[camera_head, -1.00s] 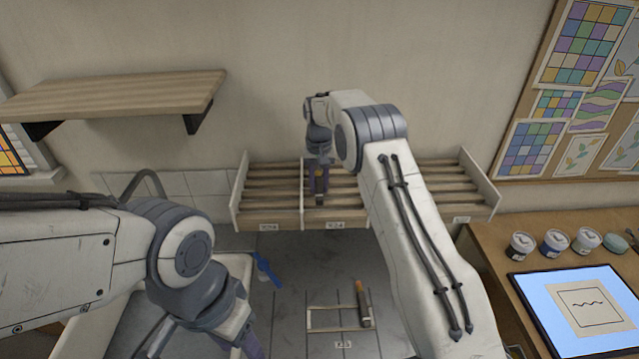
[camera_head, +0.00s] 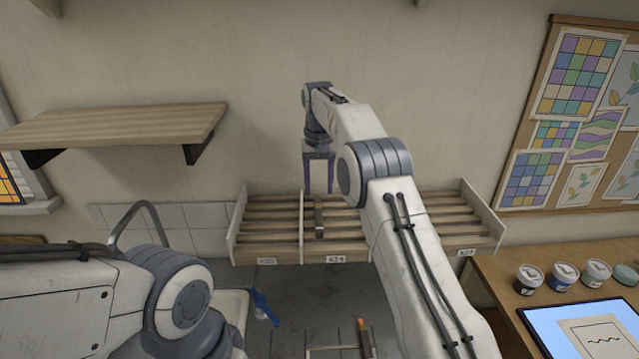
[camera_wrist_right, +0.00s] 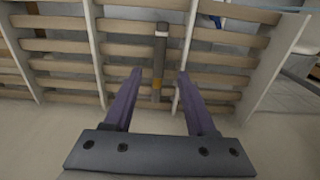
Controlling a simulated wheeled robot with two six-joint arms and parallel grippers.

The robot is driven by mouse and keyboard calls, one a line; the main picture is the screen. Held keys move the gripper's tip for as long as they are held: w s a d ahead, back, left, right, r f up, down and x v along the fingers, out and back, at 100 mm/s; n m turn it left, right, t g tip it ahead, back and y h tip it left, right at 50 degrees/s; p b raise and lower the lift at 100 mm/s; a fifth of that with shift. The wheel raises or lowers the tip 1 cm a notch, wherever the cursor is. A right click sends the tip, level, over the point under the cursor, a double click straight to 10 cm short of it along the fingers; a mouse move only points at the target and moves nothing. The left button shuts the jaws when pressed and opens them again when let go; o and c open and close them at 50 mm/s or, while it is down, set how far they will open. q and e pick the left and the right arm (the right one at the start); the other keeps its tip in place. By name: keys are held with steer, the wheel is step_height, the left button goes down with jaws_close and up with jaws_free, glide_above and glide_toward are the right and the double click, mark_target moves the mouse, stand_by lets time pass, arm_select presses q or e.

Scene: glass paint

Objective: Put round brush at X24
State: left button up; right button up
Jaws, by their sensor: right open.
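A brush (camera_head: 319,220) with a dark handle and a tan-orange band lies on the slats of the rack, in the compartment above the label X24 (camera_head: 336,259). It is close to that compartment's left divider in the head view. In the right wrist view the brush (camera_wrist_right: 160,62) lies between two dividers. My right gripper (camera_head: 319,190) is open and empty, above and behind the brush and apart from it. Its purple fingers (camera_wrist_right: 160,72) appear on either side of the brush in the wrist view. My left arm shows at lower left; its gripper is out of frame.
The slatted rack (camera_head: 265,250) has further compartments on both sides. A second brush (camera_head: 364,338) lies by a wooden frame at the bottom edge. A blue brush-like item (camera_head: 264,306) lies near the sink. A wall shelf (camera_head: 115,125) hangs at left; paint jars (camera_head: 563,276) stand at right.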

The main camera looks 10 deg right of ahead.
steer(key=s+a+r+n, duration=0.2)
steer(key=s+a+r, duration=0.1)
steer(key=s+a, duration=0.45)
steer(key=s+a+r+n, duration=0.3)
steer(key=s+a, duration=0.4)
steer(key=s, duration=0.2)
steer(key=s+d+f+n, duration=0.1)
steer(key=s+f+n, duration=0.1)
steer(key=s, duration=1.2)
steer(key=s+d+f+n+y, duration=0.1)
steer(key=s+f, duration=0.4)
steer(key=s, duration=0.8)
steer(key=shift+s+f+n, duration=0.2)
steer(key=shift+s+n, duration=0.15)
steer(key=shift+n, duration=0.55)
steer(key=shift+f, duration=0.1)
step_height(320, 180, down, 17)
steer(key=b, duration=1.7)
